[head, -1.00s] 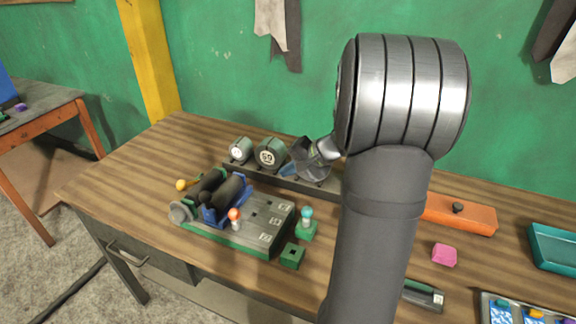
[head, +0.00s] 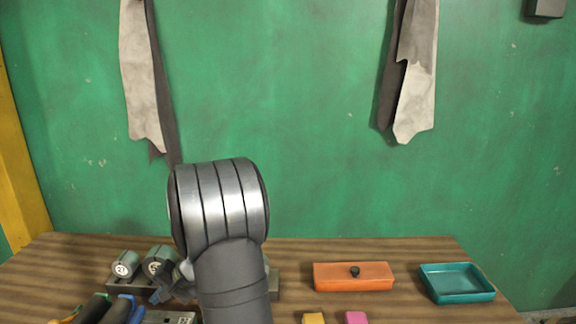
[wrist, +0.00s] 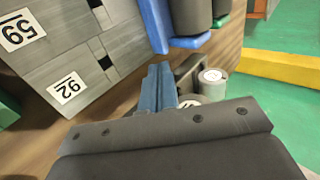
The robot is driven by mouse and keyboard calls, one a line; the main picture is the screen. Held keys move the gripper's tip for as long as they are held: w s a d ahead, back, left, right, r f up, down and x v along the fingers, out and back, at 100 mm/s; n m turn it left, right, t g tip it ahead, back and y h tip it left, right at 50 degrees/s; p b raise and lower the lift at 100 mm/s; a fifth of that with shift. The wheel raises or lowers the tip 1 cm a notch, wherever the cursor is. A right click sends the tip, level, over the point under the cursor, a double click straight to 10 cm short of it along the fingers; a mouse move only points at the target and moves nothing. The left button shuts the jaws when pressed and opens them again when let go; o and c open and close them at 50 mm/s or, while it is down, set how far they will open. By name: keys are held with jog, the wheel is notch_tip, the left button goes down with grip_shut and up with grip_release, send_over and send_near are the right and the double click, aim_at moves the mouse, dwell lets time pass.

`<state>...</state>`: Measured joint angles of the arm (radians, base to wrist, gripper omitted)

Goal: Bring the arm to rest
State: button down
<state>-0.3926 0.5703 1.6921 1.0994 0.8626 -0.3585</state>
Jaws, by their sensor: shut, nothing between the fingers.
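My arm rises at the lower middle left of the head view and bends over at a silver-banded joint. My gripper (wrist: 160,84) shows in the wrist view as two blue fingers pressed together, with nothing between them. In the head view it is mostly hidden behind my arm.
Green cylinders (head: 125,264) stand on a dark rack left of my arm. To the right are an orange box (head: 335,278), a teal tray (head: 458,284), a yellow block (head: 313,318) and a pink block (head: 355,318). Bare bench lies between. Rags hang on the green wall (head: 270,90).

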jog(key=shift+a+f, duration=0.15)
jog(key=shift+a, duration=0.9)
jog(key=shift+a+f, duration=0.1)
jog(key=shift+a, duration=0.9)
